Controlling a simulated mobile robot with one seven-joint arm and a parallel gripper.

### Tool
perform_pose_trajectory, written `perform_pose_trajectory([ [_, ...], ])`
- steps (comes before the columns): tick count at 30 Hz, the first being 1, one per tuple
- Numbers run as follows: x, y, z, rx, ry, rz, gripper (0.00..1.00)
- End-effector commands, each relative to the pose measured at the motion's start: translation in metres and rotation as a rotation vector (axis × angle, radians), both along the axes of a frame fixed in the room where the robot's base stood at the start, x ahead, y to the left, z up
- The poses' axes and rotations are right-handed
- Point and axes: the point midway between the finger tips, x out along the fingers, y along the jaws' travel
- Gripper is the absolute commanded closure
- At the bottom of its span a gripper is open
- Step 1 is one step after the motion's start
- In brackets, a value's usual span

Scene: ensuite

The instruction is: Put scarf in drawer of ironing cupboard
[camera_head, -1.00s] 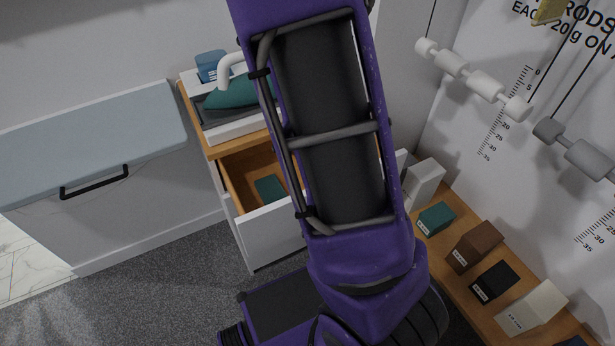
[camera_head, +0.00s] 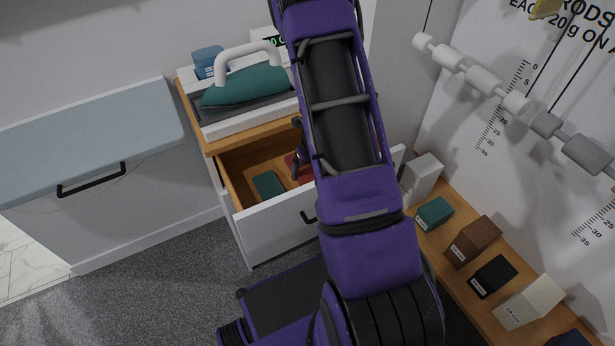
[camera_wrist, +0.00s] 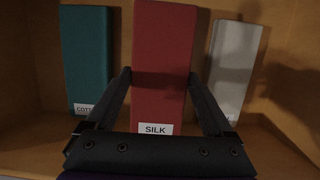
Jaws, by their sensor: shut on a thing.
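Inside the drawer, a flat red block labelled SILK (camera_wrist: 162,60) sits between a teal block (camera_wrist: 86,55) and a grey block (camera_wrist: 235,65). My gripper (camera_wrist: 160,75) is down in the drawer, shut on the red block with one finger on each side. In the head view the red block (camera_head: 291,165) is partly hidden by my arm. Nothing that looks like a folded cloth scarf shows; the red block may be the scarf.
A teal iron (camera_head: 245,85) with a white handle and a blue box (camera_head: 208,62) are on the cupboard top. A wooden shelf at right holds several sample blocks (camera_head: 472,240). Carpet in front is clear.

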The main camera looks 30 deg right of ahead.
Motion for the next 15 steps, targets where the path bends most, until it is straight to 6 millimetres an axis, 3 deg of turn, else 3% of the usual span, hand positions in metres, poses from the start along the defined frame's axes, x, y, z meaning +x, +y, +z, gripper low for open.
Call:
perform_pose_trajectory([
  [7,0.0,0.0,-0.034,0.0,0.002,-0.001,0.82],
  [15,0.0,0.0,-0.036,-0.001,0.001,0.0,0.82],
])
